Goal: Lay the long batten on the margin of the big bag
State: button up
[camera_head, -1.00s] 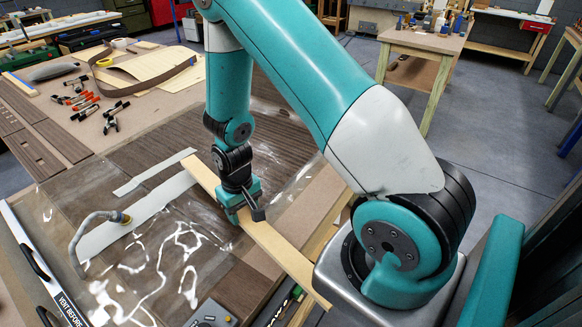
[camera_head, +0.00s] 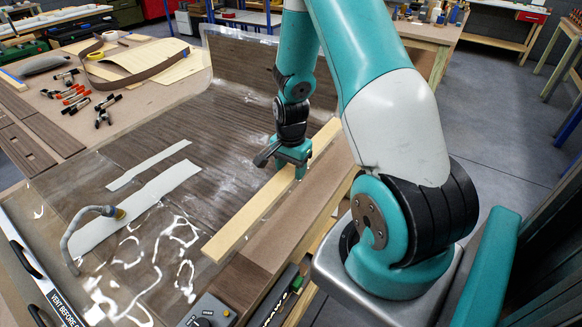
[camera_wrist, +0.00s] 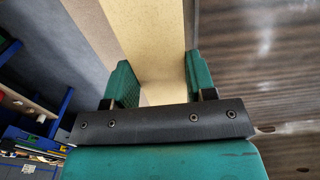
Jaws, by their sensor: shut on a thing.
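The long batten (camera_head: 250,208), a pale wooden strip, runs diagonally along the near right edge of the big bag (camera_head: 130,240), a clear glossy sheet over brown boards. My gripper (camera_head: 290,172) is shut on the batten, right of its middle. In the wrist view, the batten (camera_wrist: 150,30) passes between the two green fingers of my gripper (camera_wrist: 160,82). The batten lies roughly parallel to the bag's near right edge. I cannot tell whether it touches the bag or hangs just above. My gripper hides a short part of it.
A hose (camera_head: 75,238) with a brass fitting and pale strips (camera_head: 135,205) lie on the bag. A dark box (camera_head: 208,312) sits at the near edge. Clamps (camera_head: 75,92) and veneer with a strap (camera_head: 140,65) lie at the far left. A brown ledge (camera_head: 300,215) borders the batten.

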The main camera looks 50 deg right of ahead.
aim_at(291, 190)
jog(key=shift+f+b, duration=2.2)
jog(key=shift+f, duration=0.6)
jog(key=shift+f, duration=0.15)
jog(key=o, duration=1.2)
jog(key=shift+o, duration=0.2)
jog(key=shift+w, duration=0.1)
jog(key=shift+r, duration=0.5)
notch_tip(291, 190, up, 16)
jog(key=b, duration=0.1)
jog(key=shift+r+b, duration=0.25)
jog(key=shift+b, duration=0.05)
